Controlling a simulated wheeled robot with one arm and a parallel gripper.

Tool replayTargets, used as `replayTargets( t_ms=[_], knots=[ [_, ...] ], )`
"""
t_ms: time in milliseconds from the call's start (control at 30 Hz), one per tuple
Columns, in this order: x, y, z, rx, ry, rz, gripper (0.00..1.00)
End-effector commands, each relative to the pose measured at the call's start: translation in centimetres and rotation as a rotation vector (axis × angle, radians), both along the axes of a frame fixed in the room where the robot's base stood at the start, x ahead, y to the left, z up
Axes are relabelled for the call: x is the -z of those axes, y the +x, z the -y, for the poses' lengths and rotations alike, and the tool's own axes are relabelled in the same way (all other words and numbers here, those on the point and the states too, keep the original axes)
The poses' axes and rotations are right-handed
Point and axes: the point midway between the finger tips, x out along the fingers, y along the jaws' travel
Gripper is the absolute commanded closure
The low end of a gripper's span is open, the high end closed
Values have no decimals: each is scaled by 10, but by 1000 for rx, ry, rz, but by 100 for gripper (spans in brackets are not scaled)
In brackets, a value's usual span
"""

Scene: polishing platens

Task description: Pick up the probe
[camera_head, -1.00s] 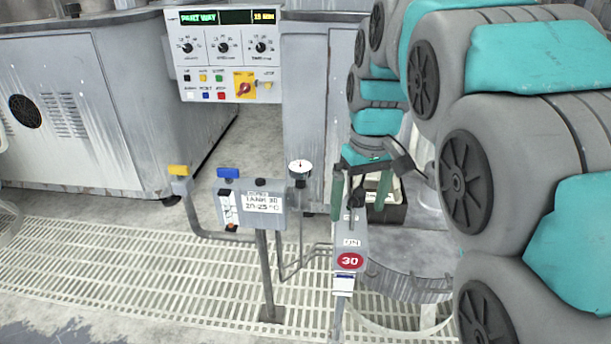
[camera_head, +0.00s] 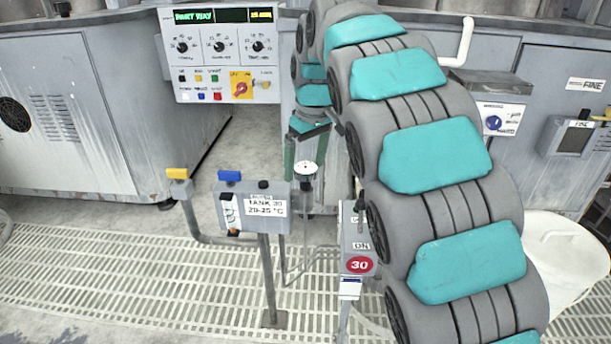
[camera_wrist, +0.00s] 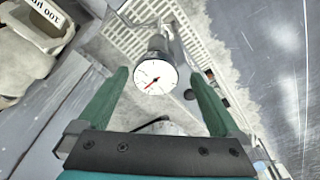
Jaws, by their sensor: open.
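A round white dial with a dark rim, likely the head of the probe, stands near the tank post in the head view (camera_head: 306,168). In the wrist view the white dial (camera_wrist: 155,77) faces the camera, with a red pointer and a grey fitting behind it. My gripper (camera_wrist: 158,74) is open, with a green finger on each side of the dial and visible gaps between. The lower stem of the dial is hard to make out.
A grey switch box marked 30 (camera_head: 357,240) stands close on the right. A control panel (camera_head: 222,55) is behind. Pale grating (camera_head: 120,270) covers the floor.

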Motion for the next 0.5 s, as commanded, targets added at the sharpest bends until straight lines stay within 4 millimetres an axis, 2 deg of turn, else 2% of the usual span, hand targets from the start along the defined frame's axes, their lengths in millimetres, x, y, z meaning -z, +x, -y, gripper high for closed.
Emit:
replayTargets(
  t_ms=[300, 500],
  knots=[
    [42, 7, 0, 1, -1, -2, 0],
    [45, 8, 0, 1, 0, 1, 0]
  ],
)
